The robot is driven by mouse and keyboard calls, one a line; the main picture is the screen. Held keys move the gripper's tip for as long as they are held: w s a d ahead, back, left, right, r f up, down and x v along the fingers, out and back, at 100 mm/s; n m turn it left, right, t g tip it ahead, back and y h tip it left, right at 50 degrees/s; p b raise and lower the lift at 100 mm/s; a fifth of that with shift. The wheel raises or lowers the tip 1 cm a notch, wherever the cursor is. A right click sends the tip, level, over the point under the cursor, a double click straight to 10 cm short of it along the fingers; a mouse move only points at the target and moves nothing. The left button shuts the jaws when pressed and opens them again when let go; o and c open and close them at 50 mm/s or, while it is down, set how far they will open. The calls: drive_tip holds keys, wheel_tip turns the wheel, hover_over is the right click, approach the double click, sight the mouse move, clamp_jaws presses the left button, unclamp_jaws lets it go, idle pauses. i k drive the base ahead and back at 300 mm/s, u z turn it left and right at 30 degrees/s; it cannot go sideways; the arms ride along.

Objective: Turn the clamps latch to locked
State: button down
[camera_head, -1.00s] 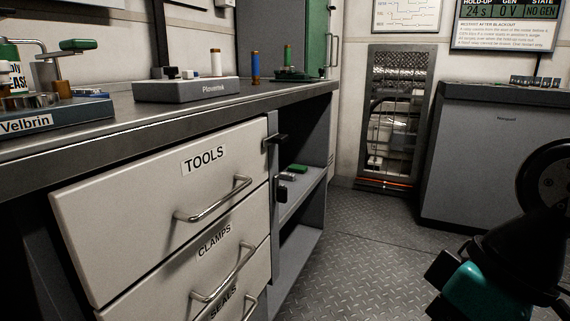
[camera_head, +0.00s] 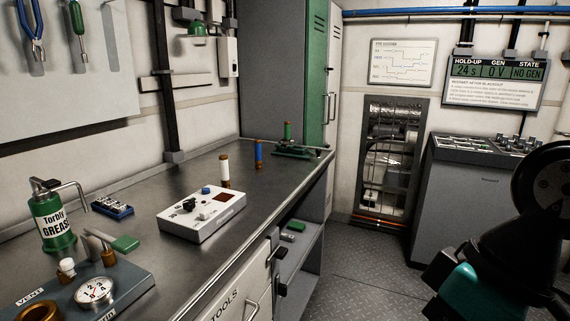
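Two small black latches sit on the grey upright at the right side of the drawer stack: an upper one (camera_head: 279,251) and a lower one (camera_head: 281,289). Neither bears a readable label, and their exact settings are too small to tell. The drawer marked TOOLS (camera_head: 236,298) shows only in part at the bottom edge. The CLAMPS drawer is below the picture. My arm's dark and teal links fill the lower right, apart from the latches. My gripper's fingers do not show.
The workbench (camera_head: 190,262) juts out above the drawers. It carries a white switch box (camera_head: 202,216), a grease can (camera_head: 52,220) and a gauge panel (camera_head: 122,295). An open shelf (camera_head: 300,246) lies right of the latches. Clear floor (camera_head: 350,270) lies between bench and grey cabinet (camera_head: 458,195).

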sight(280, 287)
drive_tip(key=k, duration=0.5)
drive_tip(key=z, duration=0.7)
drive_tip(key=i, duration=1.4)
drive_tip(key=u, duration=0.65)
